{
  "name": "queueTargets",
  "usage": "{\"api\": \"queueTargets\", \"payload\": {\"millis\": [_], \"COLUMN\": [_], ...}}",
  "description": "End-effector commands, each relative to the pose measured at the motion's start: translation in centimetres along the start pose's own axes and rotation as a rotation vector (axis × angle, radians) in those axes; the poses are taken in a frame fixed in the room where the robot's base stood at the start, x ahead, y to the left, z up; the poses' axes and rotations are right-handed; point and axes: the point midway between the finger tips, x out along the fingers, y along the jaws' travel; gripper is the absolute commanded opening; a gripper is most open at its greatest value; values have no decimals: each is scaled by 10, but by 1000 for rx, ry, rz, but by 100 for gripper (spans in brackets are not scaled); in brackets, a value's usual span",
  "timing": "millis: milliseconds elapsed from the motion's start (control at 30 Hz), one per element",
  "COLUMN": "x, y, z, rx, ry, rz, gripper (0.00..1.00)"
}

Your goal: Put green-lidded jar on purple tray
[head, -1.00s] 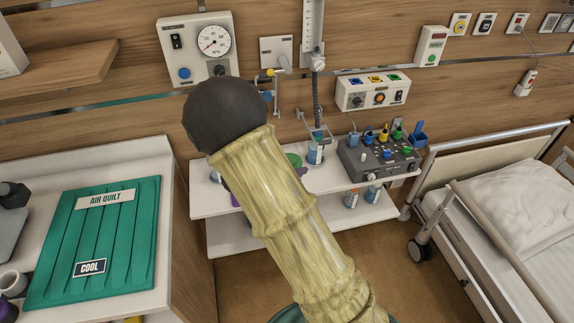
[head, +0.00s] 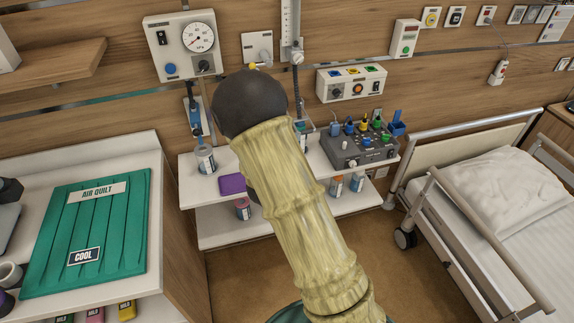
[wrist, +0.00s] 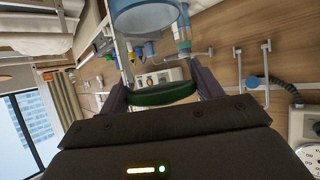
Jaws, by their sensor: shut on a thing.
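In the wrist view my gripper (wrist: 162,88) is shut on the green-lidded jar, with its dark green lid (wrist: 160,95) between the two fingers. How much of the bluish clear cylinder at the top of that view belongs to this jar I cannot tell. In the head view my arm and its dark round joint hide the gripper and the held jar. The purple tray (head: 232,184) lies on the upper white shelf, just left of my arm; its right part is hidden.
A clear jar (head: 205,160) stands behind the tray on the upper shelf (head: 200,190). A grey device (head: 358,147) with coloured plugs stands on the right. More jars (head: 242,208) are on the lower shelf. A bed (head: 490,200) is right, a counter (head: 150,200) with a green quilt left.

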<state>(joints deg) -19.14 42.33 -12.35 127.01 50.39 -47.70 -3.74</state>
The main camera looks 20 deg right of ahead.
Motion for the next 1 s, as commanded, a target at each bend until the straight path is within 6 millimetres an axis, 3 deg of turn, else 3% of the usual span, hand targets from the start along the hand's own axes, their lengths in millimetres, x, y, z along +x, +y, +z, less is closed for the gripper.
{"api": "queueTargets", "payload": {"millis": [267, 433, 633, 767, 1000], "x": [18, 20, 8, 3, 2], "y": [2, -3, -7, -8, -9], "z": [36, 78, 128, 140, 141], "rx": [-109, -198, -290, -310, -313], "ry": [-5, -9, -6, -1, 2], "rz": [-190, -350, -525, -570, -575], "gripper": [13, 13, 13, 13, 13]}}
